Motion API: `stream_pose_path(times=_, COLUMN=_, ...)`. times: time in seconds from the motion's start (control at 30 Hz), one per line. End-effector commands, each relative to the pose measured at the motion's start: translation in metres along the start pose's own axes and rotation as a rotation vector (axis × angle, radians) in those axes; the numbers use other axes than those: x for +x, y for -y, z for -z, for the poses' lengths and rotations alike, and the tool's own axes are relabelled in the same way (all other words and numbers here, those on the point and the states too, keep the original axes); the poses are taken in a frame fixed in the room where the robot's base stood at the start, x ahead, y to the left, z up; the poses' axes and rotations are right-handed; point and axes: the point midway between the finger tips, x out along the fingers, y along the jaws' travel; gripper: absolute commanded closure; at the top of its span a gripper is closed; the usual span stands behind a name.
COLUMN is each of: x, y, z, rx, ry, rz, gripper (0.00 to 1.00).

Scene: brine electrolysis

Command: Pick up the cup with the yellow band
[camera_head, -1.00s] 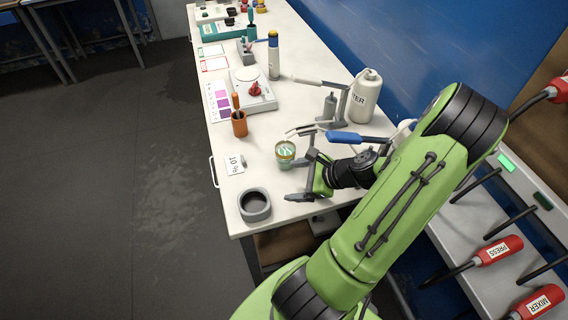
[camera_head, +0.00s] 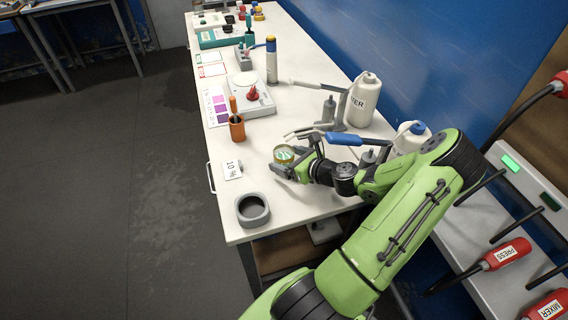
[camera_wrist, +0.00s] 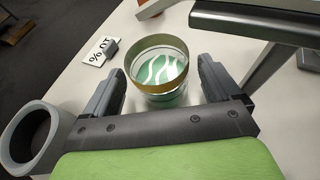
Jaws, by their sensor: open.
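The cup with the yellow band (camera_head: 284,153) stands upright on the white bench, toward its front end. In the wrist view the cup (camera_wrist: 158,68) is clear, with a yellow-gold band at its rim and green and white stripes showing inside. My gripper (camera_head: 290,165) is low over the bench at the cup. In the wrist view my gripper (camera_wrist: 160,90) is open, with one finger on each side of the cup and a gap to each. The cup's lower part is partly hidden in the head view.
A grey round holder (camera_head: 253,209) stands near the bench's front left corner. A "10 %" card (camera_head: 232,170) and an orange cup (camera_head: 237,128) are to the left. A blue-handled lever (camera_head: 343,139) and a white bottle (camera_head: 364,100) are behind and right.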

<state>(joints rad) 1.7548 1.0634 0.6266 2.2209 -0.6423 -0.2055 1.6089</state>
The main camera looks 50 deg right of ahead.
Motion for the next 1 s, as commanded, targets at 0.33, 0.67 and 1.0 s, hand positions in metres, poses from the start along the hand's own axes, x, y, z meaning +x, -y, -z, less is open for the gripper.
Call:
stream_pose_path(times=0.33, x=0.022, y=0.0, z=0.003, rx=0.002, ry=-0.003, rz=0.0, gripper=0.09)
stream_pose_path(times=0.67, x=0.021, y=0.0, z=0.003, rx=0.001, ry=-0.003, rz=0.0, gripper=0.57)
stream_pose_path(times=1.0, x=0.021, y=0.0, z=0.002, rx=0.001, ry=-0.002, rz=0.0, gripper=0.72)
